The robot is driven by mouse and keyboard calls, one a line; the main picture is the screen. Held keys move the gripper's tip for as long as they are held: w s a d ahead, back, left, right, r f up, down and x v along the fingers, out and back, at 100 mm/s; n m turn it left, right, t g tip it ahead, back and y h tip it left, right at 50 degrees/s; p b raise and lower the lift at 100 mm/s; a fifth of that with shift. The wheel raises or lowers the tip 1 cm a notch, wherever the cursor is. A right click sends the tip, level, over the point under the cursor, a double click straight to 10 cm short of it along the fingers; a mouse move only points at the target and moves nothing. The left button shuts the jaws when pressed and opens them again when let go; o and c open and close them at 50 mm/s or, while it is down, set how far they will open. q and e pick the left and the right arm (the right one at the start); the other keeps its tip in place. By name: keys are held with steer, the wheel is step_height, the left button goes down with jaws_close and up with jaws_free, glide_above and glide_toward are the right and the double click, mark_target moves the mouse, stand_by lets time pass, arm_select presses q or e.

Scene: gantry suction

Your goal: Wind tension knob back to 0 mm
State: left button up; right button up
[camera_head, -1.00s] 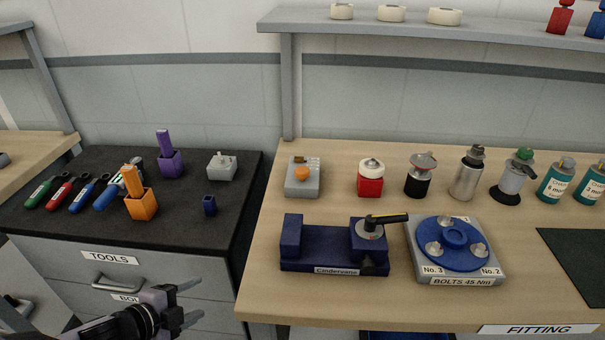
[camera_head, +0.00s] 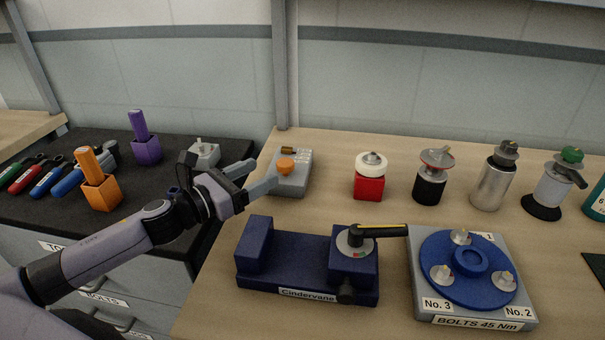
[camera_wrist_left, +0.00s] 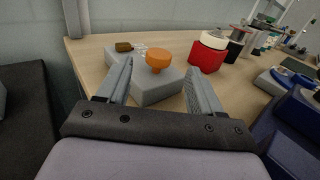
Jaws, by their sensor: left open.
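A grey box (camera_head: 296,184) on the wooden bench carries a round orange knob (camera_head: 286,165) on top. My left gripper (camera_head: 262,174) is open and empty at the left side of this box. In the left wrist view the orange knob (camera_wrist_left: 158,59) stands ahead, between the two spread fingers (camera_wrist_left: 161,78) and apart from both. No scale or reading on the box is legible. A blue Cindervane fixture (camera_head: 290,262) stands in front, with a black lever (camera_head: 378,231) over a round dial and a dark knob (camera_head: 346,291) on its front. My right gripper is out of view.
A red block with a white top (camera_head: 369,180) stands right of the grey box, with several canisters beyond. A blue disc fixture (camera_head: 470,268) sits at the front right. An orange holder (camera_head: 102,194) and several tools are on the black cabinet left.

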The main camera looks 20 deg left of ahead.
mark_target(278, 168)
arm_select(q)
steer(key=shift+w+d+f, duration=0.1)
steer(key=shift+w+f, duration=0.2)
steer(key=shift+f, duration=0.2)
steer(key=shift+w+d+r, duration=0.2)
steer(key=shift+w+d, duration=0.05)
steer(key=shift+w, duration=0.45)
steer(key=shift+p+x, duration=0.6)
steer(key=shift+x, duration=2.15)
steer(key=shift+f, duration=0.15)
steer(key=c, duration=1)
